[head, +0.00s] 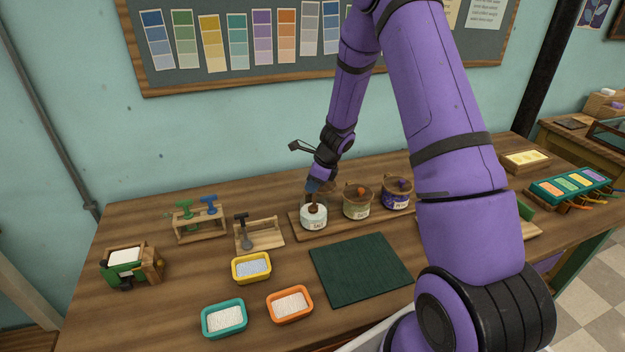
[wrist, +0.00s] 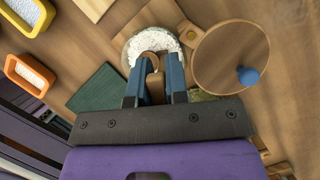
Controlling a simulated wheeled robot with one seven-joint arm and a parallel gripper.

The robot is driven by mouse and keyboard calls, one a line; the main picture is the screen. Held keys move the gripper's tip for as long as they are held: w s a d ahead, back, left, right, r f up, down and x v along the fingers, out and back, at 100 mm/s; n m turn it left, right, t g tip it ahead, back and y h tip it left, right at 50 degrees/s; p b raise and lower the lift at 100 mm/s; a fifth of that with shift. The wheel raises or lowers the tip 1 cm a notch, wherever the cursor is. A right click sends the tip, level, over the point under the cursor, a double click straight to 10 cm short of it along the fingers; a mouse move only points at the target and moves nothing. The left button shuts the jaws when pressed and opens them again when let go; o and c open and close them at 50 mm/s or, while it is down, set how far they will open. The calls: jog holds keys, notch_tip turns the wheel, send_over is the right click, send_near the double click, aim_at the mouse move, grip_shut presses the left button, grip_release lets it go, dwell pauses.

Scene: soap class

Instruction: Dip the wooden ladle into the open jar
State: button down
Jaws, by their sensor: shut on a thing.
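The open jar (head: 313,219) is clear with a pale label and stands at the left end of a wooden board. The wrist view shows its round mouth and white grainy contents (wrist: 150,42). My gripper (head: 314,186) is above the jar, pointing down, its blue fingers (wrist: 156,88) shut on the brown wooden ladle (wrist: 154,86). In the head view the ladle (head: 312,201) reaches down to the jar's mouth. Its lower end is mostly hidden, and I cannot tell how deep it is in the contents.
A round wooden lid (wrist: 228,62) with a blue knob is beside the jar. Two lidded jars, green-labelled (head: 357,203) and purple (head: 397,195), stand to the right. A dark green mat (head: 360,270) lies in front. Yellow (head: 251,267), orange (head: 290,305) and teal (head: 224,319) trays are front left.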

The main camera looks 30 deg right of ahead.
jog(key=shift+f, duration=1.25)
dwell(0.4)
jog(key=shift+r, duration=4.3)
